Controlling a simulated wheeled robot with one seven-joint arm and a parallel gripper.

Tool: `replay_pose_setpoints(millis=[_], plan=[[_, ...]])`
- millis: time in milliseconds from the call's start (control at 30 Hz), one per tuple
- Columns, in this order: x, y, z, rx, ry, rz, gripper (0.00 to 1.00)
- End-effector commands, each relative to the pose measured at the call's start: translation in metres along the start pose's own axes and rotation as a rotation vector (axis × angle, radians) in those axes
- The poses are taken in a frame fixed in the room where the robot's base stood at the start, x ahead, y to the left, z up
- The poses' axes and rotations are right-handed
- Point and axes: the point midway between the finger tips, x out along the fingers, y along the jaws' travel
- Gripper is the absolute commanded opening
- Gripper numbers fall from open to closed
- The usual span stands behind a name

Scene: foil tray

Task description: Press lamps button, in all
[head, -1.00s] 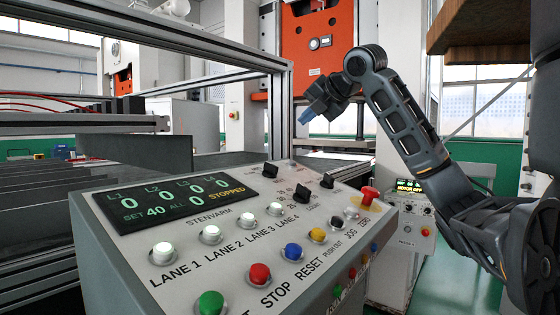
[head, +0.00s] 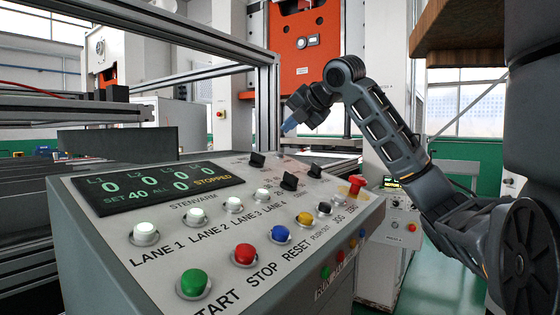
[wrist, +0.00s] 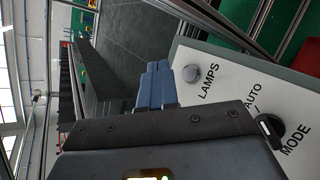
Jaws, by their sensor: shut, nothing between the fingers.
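The lamps button (wrist: 191,73) is a small round grey button on the pale panel, beside the printed word LAMPS in the wrist view. I cannot make it out in the head view. My gripper (wrist: 155,68) shows its blue fingers shut and empty. In the wrist picture the fingertips are just left of the button and apart from it. In the head view my gripper (head: 289,127) hangs above the far edge of the control panel (head: 120,205), fingers pointing down.
The panel's display (head: 150,190) reads STOPPED. A black mode knob (wrist: 270,130) is near the lamps button. Lane buttons, a green button (head: 194,283), a red button (head: 244,254) and a red mushroom button (head: 356,184) stand up from the panel. A metal frame post (head: 268,105) rises behind.

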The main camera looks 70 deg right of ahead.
Motion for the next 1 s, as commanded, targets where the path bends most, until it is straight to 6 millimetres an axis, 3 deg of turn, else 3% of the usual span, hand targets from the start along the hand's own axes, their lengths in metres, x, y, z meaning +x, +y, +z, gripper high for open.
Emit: replay_pose_setpoints(millis=[300,1000], plan=[[0.026,-0.02,-0.02,0.002,0.001,0.0,0.0],[0.028,-0.02,-0.02,0.001,0.0,0.0,0.0]])
